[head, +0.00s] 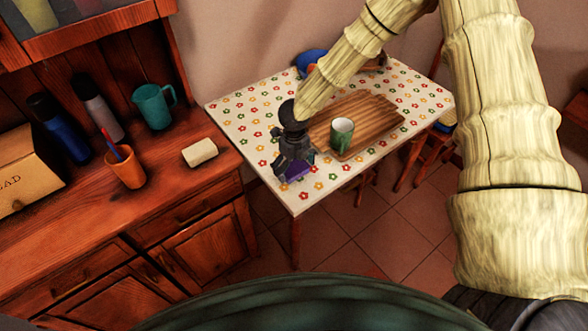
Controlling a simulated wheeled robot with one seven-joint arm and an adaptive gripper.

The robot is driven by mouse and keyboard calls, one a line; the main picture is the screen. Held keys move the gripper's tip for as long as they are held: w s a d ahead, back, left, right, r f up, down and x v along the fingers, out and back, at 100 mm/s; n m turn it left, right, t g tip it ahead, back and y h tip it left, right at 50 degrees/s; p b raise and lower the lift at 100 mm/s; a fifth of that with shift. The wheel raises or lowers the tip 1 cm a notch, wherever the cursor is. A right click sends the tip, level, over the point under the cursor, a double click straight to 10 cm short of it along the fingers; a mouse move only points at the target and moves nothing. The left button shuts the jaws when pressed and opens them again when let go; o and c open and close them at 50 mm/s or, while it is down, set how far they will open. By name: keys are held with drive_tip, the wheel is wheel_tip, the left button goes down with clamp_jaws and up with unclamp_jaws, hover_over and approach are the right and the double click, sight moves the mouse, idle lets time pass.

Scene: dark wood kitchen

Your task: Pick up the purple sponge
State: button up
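The purple sponge (298,171) lies at the near left part of the table with the flowered cloth. My gripper (292,174) is right over it, pointing down, and hides much of it. The dark fingers seem to reach down at the sponge's sides. I cannot tell whether they touch it or how far apart they are. The sponge appears to be at the tabletop, but any small gap beneath it is hidden.
A wooden board (378,117) with a green mug (341,134) lies right of my gripper on the flowered table (240,117). A blue thing (309,62) is at the back. The wooden counter (180,215) at left holds a beige block (200,152), an orange cup (126,170) and a teal jug (153,105).

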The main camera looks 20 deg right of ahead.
drive_tip(key=c, duration=0.4)
